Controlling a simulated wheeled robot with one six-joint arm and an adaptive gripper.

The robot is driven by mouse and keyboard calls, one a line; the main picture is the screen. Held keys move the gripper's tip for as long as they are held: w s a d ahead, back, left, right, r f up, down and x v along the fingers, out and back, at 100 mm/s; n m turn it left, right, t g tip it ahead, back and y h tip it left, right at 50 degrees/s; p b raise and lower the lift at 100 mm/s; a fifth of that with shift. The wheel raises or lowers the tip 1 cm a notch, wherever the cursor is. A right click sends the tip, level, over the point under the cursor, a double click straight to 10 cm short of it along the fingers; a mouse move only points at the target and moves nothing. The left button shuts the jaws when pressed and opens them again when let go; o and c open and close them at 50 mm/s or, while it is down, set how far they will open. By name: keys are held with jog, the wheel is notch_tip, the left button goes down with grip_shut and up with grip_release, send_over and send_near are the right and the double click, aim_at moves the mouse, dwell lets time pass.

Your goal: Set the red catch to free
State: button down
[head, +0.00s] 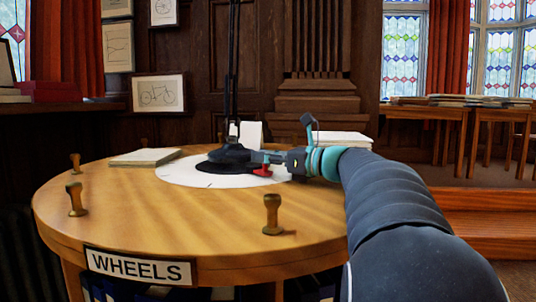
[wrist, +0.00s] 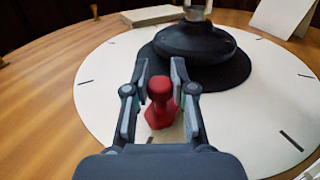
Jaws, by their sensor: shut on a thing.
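The red catch (wrist: 159,103) is a small red knob with a rounded top and a wider faceted base. It stands between the two fingers of my gripper (wrist: 161,72), which is shut on it. In the head view the red catch (head: 262,172) shows just below my gripper (head: 259,157). A white disc (wrist: 103,92) with short black marks near its rim lies under them on the round table. A dark round base (wrist: 197,42) with an upright post stands on the disc just beyond the catch. No wording for the catch's positions is readable.
The round wooden table (head: 150,228) carries a WHEELS sign (head: 138,267) on its front edge. Several wooden stamp-like knobs, one at the front (head: 272,214), stand around its rim. A book (head: 146,157) lies left of the disc. A white folded card (wrist: 284,17) stands behind.

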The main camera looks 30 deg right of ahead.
jog(key=c, duration=0.9)
grip_release()
jog(key=shift+w, duration=0.2)
jog(key=shift+c, duration=0.2)
jog(key=v, duration=1.1)
jog(key=shift+s+d, duration=0.15)
jog(key=shift+s, duration=0.1)
jog(key=shift+s+d, duration=0.1)
jog(key=shift+s, duration=0.1)
jog(key=shift+s, duration=0.1)
